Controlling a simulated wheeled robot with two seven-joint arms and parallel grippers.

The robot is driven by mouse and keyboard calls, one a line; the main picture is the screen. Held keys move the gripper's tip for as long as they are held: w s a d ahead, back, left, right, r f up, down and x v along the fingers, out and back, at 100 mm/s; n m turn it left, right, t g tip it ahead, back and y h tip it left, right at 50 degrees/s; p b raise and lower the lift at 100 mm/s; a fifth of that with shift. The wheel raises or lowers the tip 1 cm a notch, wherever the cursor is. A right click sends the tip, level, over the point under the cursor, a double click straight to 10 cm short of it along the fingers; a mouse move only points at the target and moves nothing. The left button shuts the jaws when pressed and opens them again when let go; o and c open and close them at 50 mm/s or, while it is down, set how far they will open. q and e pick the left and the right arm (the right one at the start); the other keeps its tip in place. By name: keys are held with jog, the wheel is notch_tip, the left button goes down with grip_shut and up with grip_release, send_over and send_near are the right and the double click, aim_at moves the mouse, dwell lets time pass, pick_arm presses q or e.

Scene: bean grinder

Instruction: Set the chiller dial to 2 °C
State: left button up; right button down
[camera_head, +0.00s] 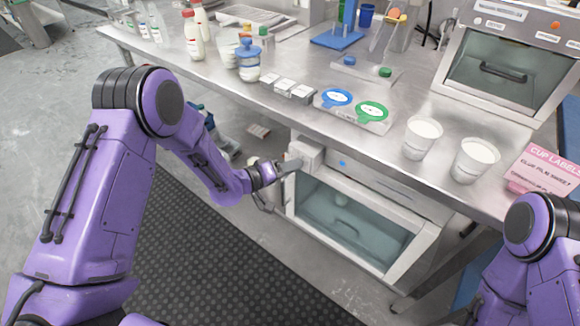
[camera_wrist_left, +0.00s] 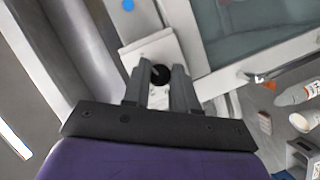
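The chiller (camera_head: 352,215) is the glass-fronted cabinet below the counter. A pale control box (camera_head: 305,153) sits at its upper left; it also shows in the left wrist view (camera_wrist_left: 137,52). The round black dial (camera_wrist_left: 160,74) is on this box. My left gripper (camera_head: 288,167) is at the box. In the left wrist view, its two fingers (camera_wrist_left: 160,78) stand on either side of the dial, which fills the gap between them. The dial's scale and setting cannot be read. My right arm shows at the lower right, but its gripper is out of view.
The steel counter (camera_head: 300,118) above holds bottles, a blue-lidded jar (camera_head: 248,60), two white cups (camera_head: 422,137) and a pink label box (camera_head: 545,168). A metal door handle (camera_wrist_left: 258,77) is right of the fingers. A dark mat (camera_head: 200,255) covers the floor in front.

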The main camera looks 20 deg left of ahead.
pick_arm(q)
jog(key=o, duration=0.4)
jog(key=shift+o, duration=0.2)
jog(key=v, duration=1)
jog(key=shift+s+a, duration=0.2)
jog(key=shift+a, duration=0.05)
jog(key=s+a+f+n+g+y+p, duration=0.25)
jog(key=s+a+f+y, duration=0.3)
jog(key=f+y, duration=0.3)
jog(key=s+f+g+y+p, duration=0.2)
jog(key=s+g+p, duration=0.1)
jog(key=s, duration=0.8)
jog(key=s+f+g+y+p, duration=0.2)
jog(key=s+g+p, duration=0.1)
jog(key=s, duration=0.9)
jog(key=shift+s+a+y, duration=0.3)
jog(key=shift+a+y, duration=0.05)
jog(key=shift+a, duration=0.1)
